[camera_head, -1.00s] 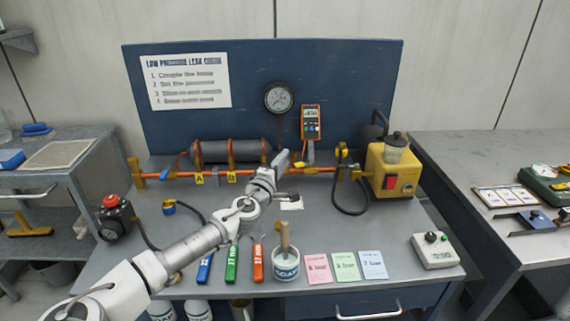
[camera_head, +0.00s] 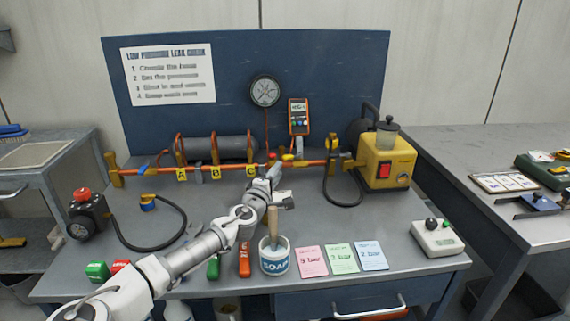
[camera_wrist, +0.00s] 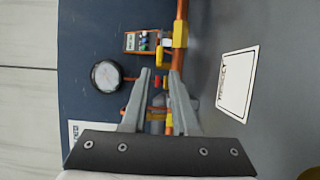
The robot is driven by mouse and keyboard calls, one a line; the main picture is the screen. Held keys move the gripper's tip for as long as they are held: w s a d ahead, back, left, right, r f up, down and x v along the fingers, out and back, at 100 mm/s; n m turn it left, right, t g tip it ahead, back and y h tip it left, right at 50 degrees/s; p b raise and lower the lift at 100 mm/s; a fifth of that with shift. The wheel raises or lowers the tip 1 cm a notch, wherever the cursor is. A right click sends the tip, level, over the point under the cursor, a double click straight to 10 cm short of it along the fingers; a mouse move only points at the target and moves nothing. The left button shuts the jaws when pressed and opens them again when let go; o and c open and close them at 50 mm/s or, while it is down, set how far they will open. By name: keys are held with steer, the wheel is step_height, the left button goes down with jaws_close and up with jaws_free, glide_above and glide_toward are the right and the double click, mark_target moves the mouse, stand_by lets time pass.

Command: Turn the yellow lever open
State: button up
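A small yellow lever (camera_head: 287,157) sits on the orange pipe (camera_head: 313,163), just below the handheld meter. In the wrist view a yellow handle (camera_wrist: 159,57) stands beside the pipe, past my fingertips; I take it to be the same lever. My gripper (camera_head: 273,168) is at the pipe, just left of the lever and right of label C. In the wrist view my gripper (camera_wrist: 160,72) has its two fingers apart, with a gap between the tips. Small red parts (camera_wrist: 157,82) show in that gap. No contact with the lever is visible.
The meter (camera_head: 299,117) and round gauge (camera_head: 265,91) are on the blue back panel. The yellow pump (camera_head: 390,163) and its black hose stand to the right.

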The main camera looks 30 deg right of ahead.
mark_target(286, 159)
steer(key=b+x, duration=0.1)
steer(key=x, duration=0.6)
steer(key=shift+w+d, duration=0.1)
steer(key=shift+d, duration=0.1)
jaws_close()
